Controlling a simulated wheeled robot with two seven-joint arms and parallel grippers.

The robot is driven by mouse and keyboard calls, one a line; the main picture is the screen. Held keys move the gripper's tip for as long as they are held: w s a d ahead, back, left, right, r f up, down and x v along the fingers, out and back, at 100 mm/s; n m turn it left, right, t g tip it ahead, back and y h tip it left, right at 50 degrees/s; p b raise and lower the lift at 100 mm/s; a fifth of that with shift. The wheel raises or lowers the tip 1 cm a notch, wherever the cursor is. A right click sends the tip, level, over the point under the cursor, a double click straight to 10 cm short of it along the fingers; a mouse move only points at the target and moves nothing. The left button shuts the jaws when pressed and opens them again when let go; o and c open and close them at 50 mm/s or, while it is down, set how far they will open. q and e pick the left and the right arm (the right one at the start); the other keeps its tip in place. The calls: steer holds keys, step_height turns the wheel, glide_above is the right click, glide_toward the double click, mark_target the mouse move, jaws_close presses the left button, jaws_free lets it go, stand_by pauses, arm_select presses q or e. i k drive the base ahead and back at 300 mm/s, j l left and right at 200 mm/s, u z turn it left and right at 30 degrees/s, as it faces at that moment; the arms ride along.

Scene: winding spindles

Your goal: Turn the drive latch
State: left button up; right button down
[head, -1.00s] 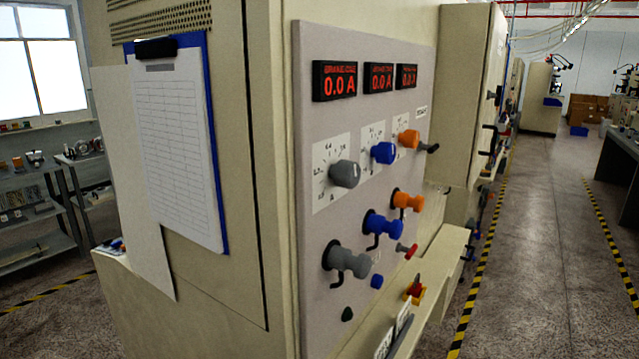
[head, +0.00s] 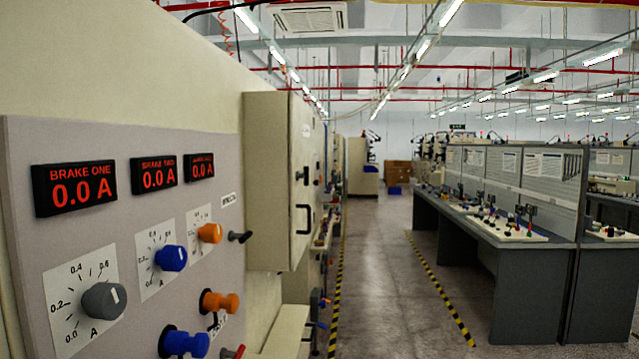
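No part in the head view is legibly marked as the drive latch. A small black lever (head: 240,237) sticks out at the right edge of the grey control panel (head: 110,225), below a small label that I cannot read for sure. The cabinet beyond has a black handle (head: 303,220) and a smaller black latch (head: 302,175) on its door. I cannot tell which of these is the drive latch. Neither of my grippers is in view.
The panel carries red displays (head: 75,190), a grey dial knob (head: 104,300), a blue knob (head: 171,258) and an orange knob (head: 210,233). The cabinet (head: 270,180) juts out beyond it. A clear aisle (head: 385,290) runs between machines and grey workbenches (head: 500,240).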

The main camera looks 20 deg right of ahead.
mark_target(306, 176)
steer(key=i+l+z, duration=0.5)
steer(key=i+l, duration=0.15)
steer(key=i, duration=0.15)
